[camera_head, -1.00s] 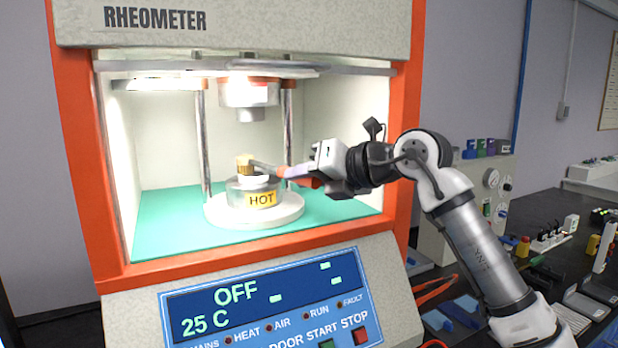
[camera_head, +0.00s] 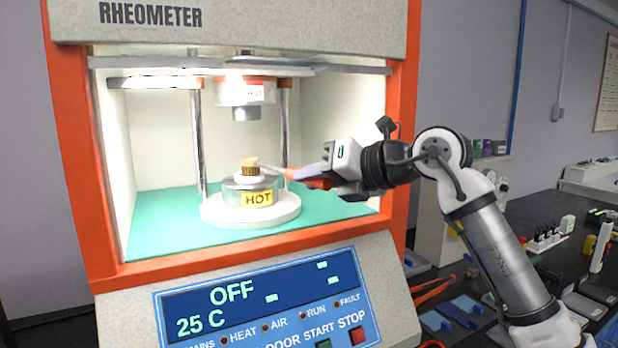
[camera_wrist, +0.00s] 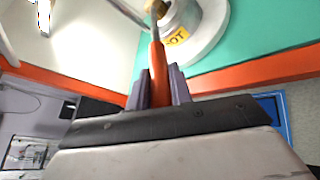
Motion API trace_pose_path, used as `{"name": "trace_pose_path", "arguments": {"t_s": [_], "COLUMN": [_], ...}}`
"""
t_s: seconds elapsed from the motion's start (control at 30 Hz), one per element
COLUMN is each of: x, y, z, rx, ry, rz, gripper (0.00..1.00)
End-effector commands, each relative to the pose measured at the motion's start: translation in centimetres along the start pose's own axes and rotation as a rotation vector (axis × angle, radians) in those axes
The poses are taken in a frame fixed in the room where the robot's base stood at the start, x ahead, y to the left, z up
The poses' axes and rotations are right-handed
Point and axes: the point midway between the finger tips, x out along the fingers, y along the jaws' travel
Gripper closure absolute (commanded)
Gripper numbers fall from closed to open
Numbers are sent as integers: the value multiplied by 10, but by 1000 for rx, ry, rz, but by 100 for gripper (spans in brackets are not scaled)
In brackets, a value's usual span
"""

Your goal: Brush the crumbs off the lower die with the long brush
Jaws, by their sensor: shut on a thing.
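The lower die (camera_head: 237,190) is a metal cylinder with a yellow HOT label, standing on a white round base (camera_head: 222,211) inside the rheometer chamber. My gripper (camera_head: 318,177) is shut on the handle of the long brush and reaches in from the right through the chamber opening. The orange handle of the long brush (camera_wrist: 157,70) shows between the fingers in the wrist view. The tan brush head (camera_head: 250,169) is over the top of the lower die; whether the bristles touch it I cannot tell. No crumbs can be made out. The upper die (camera_head: 246,113) hangs above.
Metal columns (camera_head: 199,140) stand behind the dies. The orange frame (camera_head: 398,150) edges the opening close to my arm. The teal chamber floor (camera_head: 160,220) is clear. The control panel (camera_head: 262,300) reads OFF and 25 C. A dark bench with several small items is at right.

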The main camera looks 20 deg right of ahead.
Motion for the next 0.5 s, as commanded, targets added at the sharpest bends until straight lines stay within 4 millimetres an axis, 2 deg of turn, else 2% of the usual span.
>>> {"name": "trace_pose_path", "arguments": {"t_s": [0.17, 0.5], "x": [3, 23], "y": [-1, -6], "z": [3, 13], "rx": [0, 0], "ry": [0, 1], "rz": [1, 1], "gripper": [100, 100]}}
